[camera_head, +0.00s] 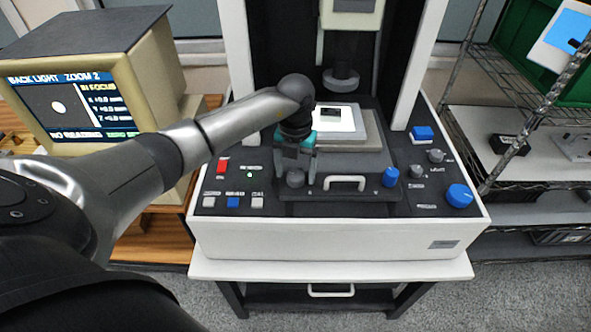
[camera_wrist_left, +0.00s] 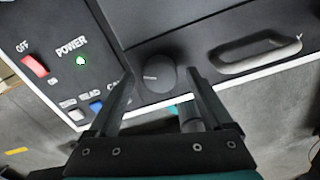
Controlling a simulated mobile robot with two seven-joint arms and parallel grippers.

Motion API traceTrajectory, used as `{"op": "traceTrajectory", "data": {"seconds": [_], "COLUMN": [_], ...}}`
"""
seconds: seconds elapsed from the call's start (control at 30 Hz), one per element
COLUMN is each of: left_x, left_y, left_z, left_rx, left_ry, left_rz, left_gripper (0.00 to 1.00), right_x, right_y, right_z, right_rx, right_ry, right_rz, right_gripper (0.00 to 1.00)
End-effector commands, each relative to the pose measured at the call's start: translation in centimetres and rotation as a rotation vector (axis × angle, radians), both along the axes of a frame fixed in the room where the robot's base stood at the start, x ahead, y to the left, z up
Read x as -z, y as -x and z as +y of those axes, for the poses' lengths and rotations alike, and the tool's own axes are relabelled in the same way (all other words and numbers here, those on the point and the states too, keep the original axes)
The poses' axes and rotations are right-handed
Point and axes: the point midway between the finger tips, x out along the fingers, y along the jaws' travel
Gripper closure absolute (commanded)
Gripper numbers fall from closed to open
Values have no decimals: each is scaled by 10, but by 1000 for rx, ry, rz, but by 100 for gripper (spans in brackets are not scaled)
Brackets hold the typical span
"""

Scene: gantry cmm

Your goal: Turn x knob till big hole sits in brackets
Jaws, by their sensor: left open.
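My left gripper (camera_head: 296,171) is open at the front left of the measuring machine. Its fingertips in the left wrist view (camera_wrist_left: 161,76) are on either side of a dark round knob (camera_wrist_left: 155,74) with a pale pointer line; I cannot tell if they touch it. This knob shows in the head view (camera_head: 295,179) left of the stage handle. The monitor (camera_head: 62,104) reads "BACK LIGHT ZOOM 2", "IN FOCUS" and "NO READING". A white disc (camera_head: 59,107) shows on its dark picture; brackets cannot be made out. My right gripper is out of view.
A blue knob (camera_head: 390,177) is right of the pale stage handle (camera_head: 344,183). A larger blue knob (camera_head: 459,195) is at the far right. The red OFF switch (camera_wrist_left: 34,66) and small buttons lie left of the gripper. A bright plate (camera_head: 334,119) lies under the lens (camera_head: 341,79).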

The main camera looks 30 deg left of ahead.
Motion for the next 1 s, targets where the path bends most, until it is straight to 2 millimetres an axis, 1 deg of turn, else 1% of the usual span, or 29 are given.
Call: {"op": "traceTrajectory", "data": {"seconds": [0.1,0.13,0.8,0.87,1.0], "left_x": [0,0,-1,-1,-1], "left_y": [0,0,0,0,0], "left_z": [0,0,0,0,0], "left_rx": [0,0,0,0,3], "left_ry": [0,0,0,0,0], "left_rz": [0,0,0,0,0], "left_gripper": [16,18,94,100,100], "right_x": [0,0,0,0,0], "right_y": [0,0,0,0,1], "right_z": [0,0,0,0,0], "right_rx": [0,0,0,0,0], "right_ry": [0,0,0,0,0], "right_rz": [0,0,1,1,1], "right_gripper": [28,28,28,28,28]}}
